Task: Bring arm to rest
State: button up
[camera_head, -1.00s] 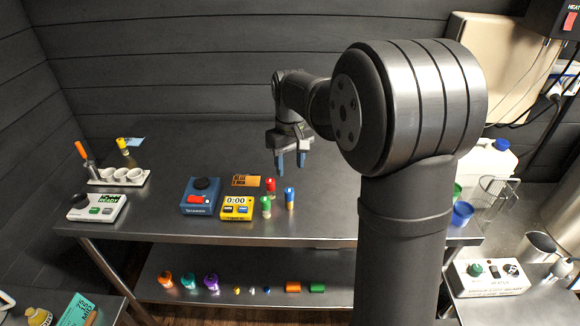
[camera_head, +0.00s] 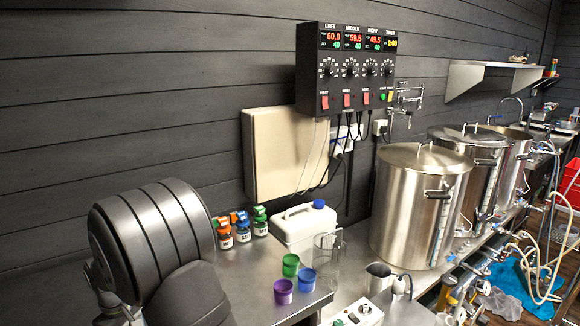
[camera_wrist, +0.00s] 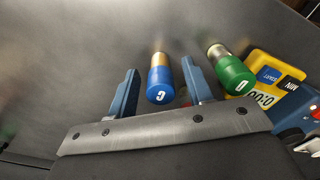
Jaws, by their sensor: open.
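In the wrist view my gripper (camera_wrist: 160,65) is open, with its two blue fingers apart. A vial with a blue cap marked C (camera_wrist: 161,84) appears in the gap between the fingers, and no contact with them shows. A vial with a green cap (camera_wrist: 233,74) lies in view just right of the right finger. In the head view my arm shows only in part at the lower left, and the gripper is out of that picture.
A yellow timer (camera_wrist: 274,76) sits at the right of the wrist view. In the head view, small bottles (camera_head: 242,230), a white jug (camera_head: 303,226), coloured cups (camera_head: 291,264), a clear pitcher (camera_head: 328,258) and steel kettles (camera_head: 412,205) stand along the wall under a control box (camera_head: 346,70).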

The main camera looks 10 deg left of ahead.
notch_tip(320, 180, up, 2)
jog(key=shift+r, duration=0.8)
